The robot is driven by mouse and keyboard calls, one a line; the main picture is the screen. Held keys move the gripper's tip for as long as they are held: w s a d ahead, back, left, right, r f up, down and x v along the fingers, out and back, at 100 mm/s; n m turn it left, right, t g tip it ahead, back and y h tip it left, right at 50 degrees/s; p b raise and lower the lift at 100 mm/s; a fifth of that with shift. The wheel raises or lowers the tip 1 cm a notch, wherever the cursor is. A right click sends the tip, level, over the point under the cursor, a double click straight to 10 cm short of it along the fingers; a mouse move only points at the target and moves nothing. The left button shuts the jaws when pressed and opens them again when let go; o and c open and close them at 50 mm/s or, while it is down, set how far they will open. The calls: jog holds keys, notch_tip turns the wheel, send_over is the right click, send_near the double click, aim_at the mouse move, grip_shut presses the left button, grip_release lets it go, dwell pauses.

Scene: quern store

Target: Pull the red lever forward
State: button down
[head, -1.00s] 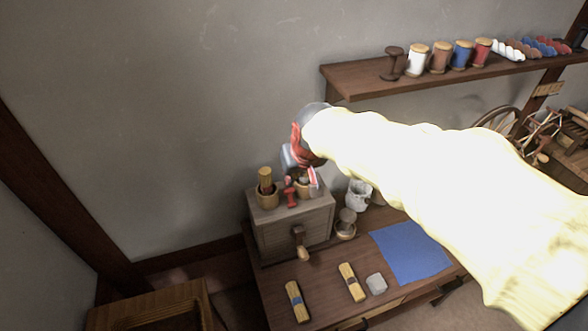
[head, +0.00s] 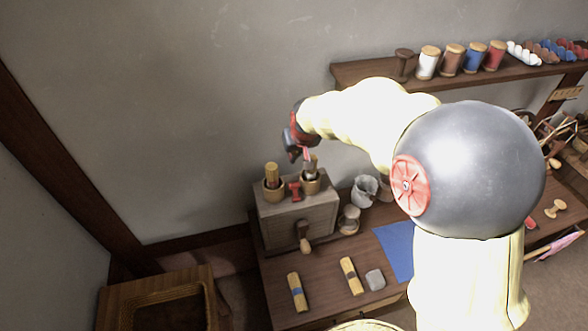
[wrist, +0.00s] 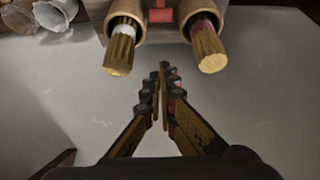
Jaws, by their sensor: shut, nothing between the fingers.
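The red lever (head: 295,191) stands on top of a grey box (head: 310,222), between two round wooden cups. In the wrist view a red part of the lever (wrist: 161,13) shows at the top edge, between the cups, cut off by the frame. My gripper (head: 305,156) is above the box in the head view, close over the right cup. In the wrist view my gripper (wrist: 163,70) is shut and empty, with its tips short of the lever and apart from it. The lever's exact tilt is hard to tell.
A crank (head: 304,238) sticks out of the box front. A white jug (head: 364,190) and a jar (head: 349,220) stand right of it. A shelf (head: 375,72) hangs behind.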

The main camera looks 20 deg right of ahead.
aim_at(295, 192)
jog(key=b+x, duration=0.1)
jog(key=x, duration=0.9)
jog(key=shift+f+b, duration=0.15)
jog(key=shift+b, duration=0.2)
jog(key=s, duration=0.3)
jog(key=shift+s, duration=0.5)
jog(key=shift+f+b, duration=0.15)
jog(key=shift+b, duration=0.3)
